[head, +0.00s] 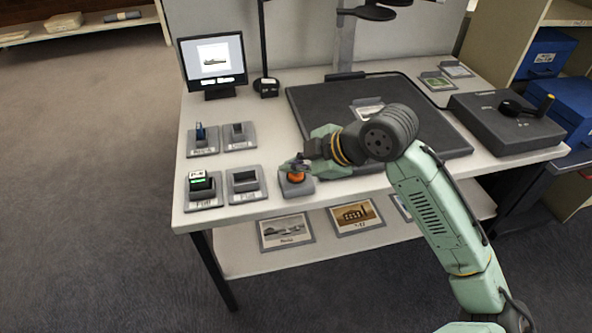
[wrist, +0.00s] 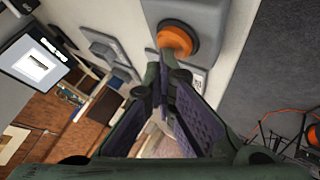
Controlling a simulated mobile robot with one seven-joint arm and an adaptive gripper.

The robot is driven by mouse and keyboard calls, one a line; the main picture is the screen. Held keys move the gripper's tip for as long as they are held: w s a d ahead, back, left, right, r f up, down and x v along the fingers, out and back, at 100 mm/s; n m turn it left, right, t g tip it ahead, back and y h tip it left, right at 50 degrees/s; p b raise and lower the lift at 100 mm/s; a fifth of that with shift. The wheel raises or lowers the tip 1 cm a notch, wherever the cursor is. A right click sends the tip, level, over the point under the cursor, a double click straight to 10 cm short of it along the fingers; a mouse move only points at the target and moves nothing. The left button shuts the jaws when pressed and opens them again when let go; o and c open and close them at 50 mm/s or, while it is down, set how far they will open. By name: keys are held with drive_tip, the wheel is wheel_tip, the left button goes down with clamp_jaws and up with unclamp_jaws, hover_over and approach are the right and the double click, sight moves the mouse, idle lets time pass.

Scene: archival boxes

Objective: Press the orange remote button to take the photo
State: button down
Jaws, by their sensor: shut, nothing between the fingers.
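The orange remote button (head: 295,177) sits on a small grey base (head: 297,188) near the table's front edge. In the wrist view the orange button (wrist: 176,39) shows just beyond my fingertips. My gripper (head: 297,164) is shut and empty, with its fingertips right at the button's far side in the head view. In the wrist view my gripper (wrist: 160,68) has its tips together just below the button. I cannot tell whether they touch it. A monitor (head: 213,62) at the back left shows a picture of a dark object on white.
Grey holders stand left of the button, one with a black and green item (head: 201,183), another an empty slot (head: 244,181). A dark mat (head: 440,140) with a photo lies under my arm.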

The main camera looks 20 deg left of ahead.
sight(295, 176)
drive_tip(key=shift+r+p, duration=0.7)
drive_tip(key=shift+r, duration=0.2)
wheel_tip(295, 176, up, 5)
drive_tip(key=p, duration=0.4)
idle(0.7)
